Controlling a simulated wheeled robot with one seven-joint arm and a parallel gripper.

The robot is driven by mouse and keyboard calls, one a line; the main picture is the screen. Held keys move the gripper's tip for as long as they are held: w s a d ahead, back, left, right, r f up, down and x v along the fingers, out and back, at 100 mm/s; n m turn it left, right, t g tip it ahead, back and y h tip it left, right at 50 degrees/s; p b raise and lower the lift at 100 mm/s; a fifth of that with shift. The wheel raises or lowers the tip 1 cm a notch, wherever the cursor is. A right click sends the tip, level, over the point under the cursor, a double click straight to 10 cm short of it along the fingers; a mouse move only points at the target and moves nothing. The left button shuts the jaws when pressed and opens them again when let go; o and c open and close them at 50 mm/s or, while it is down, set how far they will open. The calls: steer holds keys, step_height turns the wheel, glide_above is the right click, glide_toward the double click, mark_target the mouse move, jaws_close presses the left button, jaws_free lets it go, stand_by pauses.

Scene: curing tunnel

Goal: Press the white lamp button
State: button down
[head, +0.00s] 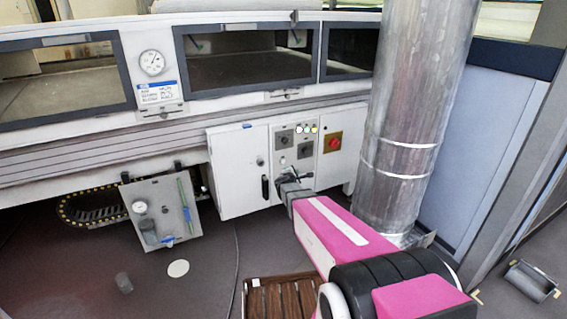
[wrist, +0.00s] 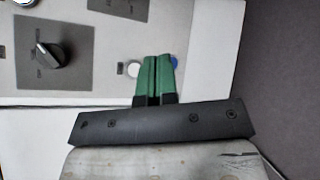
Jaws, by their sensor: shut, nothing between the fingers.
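A white round button (wrist: 132,69) shows in the wrist view on a pale panel face, close by the left side of my fingertips and partly covered by them. A blue round button (wrist: 174,62) shows just right of the fingers. My gripper (wrist: 157,60) has green fingers that are shut together with nothing between them. Their tips lie between the two buttons in the picture; I cannot tell whether they touch the panel. In the head view my gripper (head: 288,177) is at the lower front of the white control cabinet (head: 232,185), hiding part of it.
A black rotary knob (wrist: 50,55) on a grey plate is left of the fingers. Small coloured lamps (head: 307,129) and a red switch on yellow (head: 334,142) are higher on the cabinet. A metal duct (head: 405,120) stands close right of my arm. A wooden slatted platform (head: 283,298) lies below.

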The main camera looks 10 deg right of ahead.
steer(key=shift+w, duration=0.15)
steer(key=shift+w+a, duration=0.45)
steer(key=shift+w, duration=0.9)
steer(key=shift+w+a, duration=0.5)
steer(key=shift+w, duration=0.85)
steer(key=shift+w+a, duration=0.45)
steer(key=shift+w, duration=0.9)
steer(key=shift+w, duration=0.1)
steer(key=shift+w+a+f, duration=0.1)
steer(key=shift+w, duration=0.2)
steer(key=shift+w+a, duration=0.1)
steer(key=shift+w, duration=0.3)
steer(key=shift+s, duration=0.15)
steer(key=shift+s+d, duration=0.25)
steer(key=shift+s, duration=0.4)
steer(key=shift+s+d, duration=0.25)
steer(key=shift+s, duration=0.55)
steer(key=shift+s+d, duration=0.3)
steer(key=shift+s, duration=0.45)
steer(key=shift+s+d, duration=0.25)
steer(key=shift+s, duration=0.55)
